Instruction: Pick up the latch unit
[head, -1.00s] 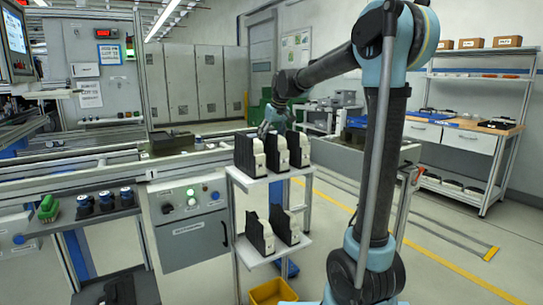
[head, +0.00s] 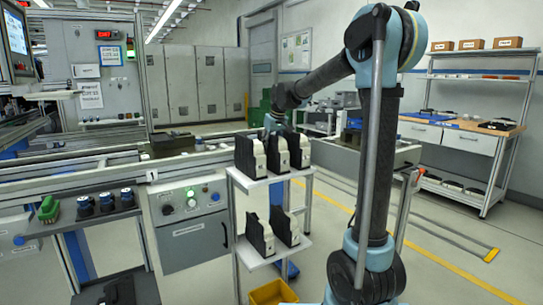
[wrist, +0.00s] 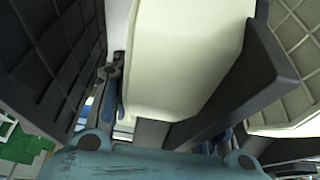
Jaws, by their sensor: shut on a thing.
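Several latch units, black with cream-white faces, stand on a two-level white rack. On the top shelf are a left unit (head: 250,157), a middle unit (head: 277,152) and a right unit (head: 299,151). My gripper (head: 273,124) is low behind the tops of the top-shelf units, close to the middle one; its fingertips are mostly hidden in the head view. In the wrist view a latch unit's cream body (wrist: 190,55) fills the middle in front of my gripper, which is shut on it. I cannot see a clear gap under that unit.
Neighbouring dark units stand close on both sides in the wrist view. The lower shelf (head: 262,260) holds more units, with a yellow bin (head: 272,292) below. A conveyor line (head: 110,170) runs behind and left; a workbench (head: 470,128) stands right.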

